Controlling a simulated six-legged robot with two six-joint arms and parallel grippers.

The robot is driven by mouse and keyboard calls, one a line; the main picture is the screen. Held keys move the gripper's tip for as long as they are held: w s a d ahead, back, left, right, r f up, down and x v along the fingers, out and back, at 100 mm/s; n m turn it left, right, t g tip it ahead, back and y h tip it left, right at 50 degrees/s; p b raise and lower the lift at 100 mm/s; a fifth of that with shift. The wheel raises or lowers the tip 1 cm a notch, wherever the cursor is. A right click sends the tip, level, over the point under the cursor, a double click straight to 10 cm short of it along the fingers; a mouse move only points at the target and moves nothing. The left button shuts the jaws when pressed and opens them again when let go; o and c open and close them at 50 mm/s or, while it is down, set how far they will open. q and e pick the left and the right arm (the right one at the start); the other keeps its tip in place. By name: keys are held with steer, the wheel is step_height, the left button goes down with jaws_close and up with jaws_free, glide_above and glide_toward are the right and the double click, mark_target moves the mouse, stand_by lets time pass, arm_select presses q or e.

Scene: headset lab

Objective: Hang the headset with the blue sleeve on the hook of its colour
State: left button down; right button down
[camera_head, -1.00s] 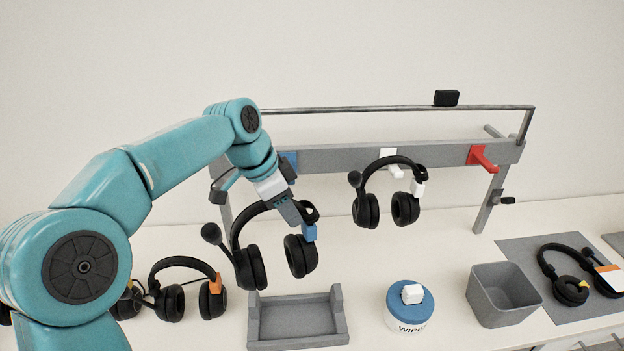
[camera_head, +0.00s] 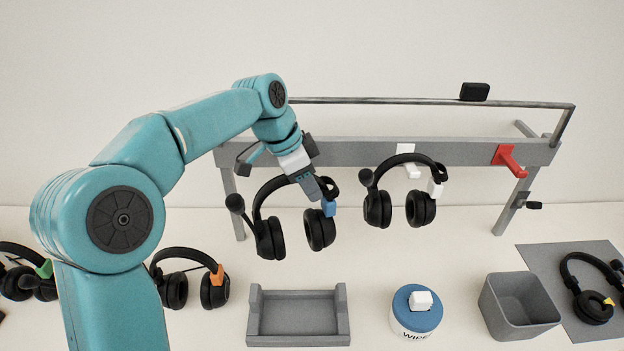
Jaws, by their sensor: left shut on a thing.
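My left gripper (camera_head: 318,190) is shut on the headband of the black headset with the blue sleeve (camera_head: 329,208). The headset is upright in front of the rack's left part, its ear cups hanging down clear of the table. The blue hook is hidden behind my gripper and wrist, so I cannot tell whether the headband touches it. The grey rack bar (camera_head: 455,153) also bears a white hook (camera_head: 406,154), with a white-sleeved headset (camera_head: 400,195) hanging there, and an empty red hook (camera_head: 507,157). My right gripper is out of view.
An orange-sleeved headset (camera_head: 210,290) and a green-sleeved one (camera_head: 25,282) are at the left. A grey tray (camera_head: 298,338), a wipes tub (camera_head: 415,318) and a grey bin (camera_head: 520,305) stand in front.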

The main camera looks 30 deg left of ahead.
arm_select(q)
steer(key=shift+w+a+f+p, duration=0.15)
steer(key=shift+w+p, duration=0.25)
steer(key=shift+w, duration=0.8)
steer(key=shift+a+r+p, duration=0.2)
steer(key=shift+a+p, duration=0.25)
steer(key=shift+p, duration=0.25)
steer(key=w+a+f+p, duration=0.2)
steer(key=w+a+p, duration=0.1)
steer(key=w+p, duration=0.2)
steer(key=shift+w, duration=0.6)
steer(key=shift+a, duration=0.2)
